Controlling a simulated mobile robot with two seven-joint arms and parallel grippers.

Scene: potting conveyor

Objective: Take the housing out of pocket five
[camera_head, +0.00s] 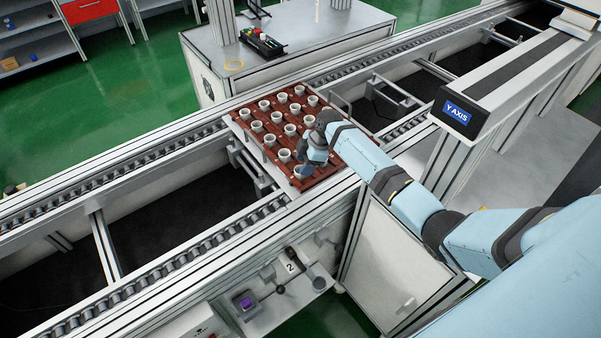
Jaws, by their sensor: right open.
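A brown tray (253,144) on the conveyor carries several white cup-shaped housings, such as this housing (284,155), standing upright in rows of pockets. I cannot read pocket numbers, so I cannot tell which one is pocket five. My right gripper (303,166) is over the near part of the tray, pointing down and open. A housing (299,175) is partly hidden just under it; whether the fingers are around it or above it is too small to tell. My right wrist and forearm hide the tray's right side. My left gripper is not in view.
The roller conveyor (190,252) runs from lower left to upper right. A grey cabinet (300,50) with a small black bin (262,43) stands behind the tray.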

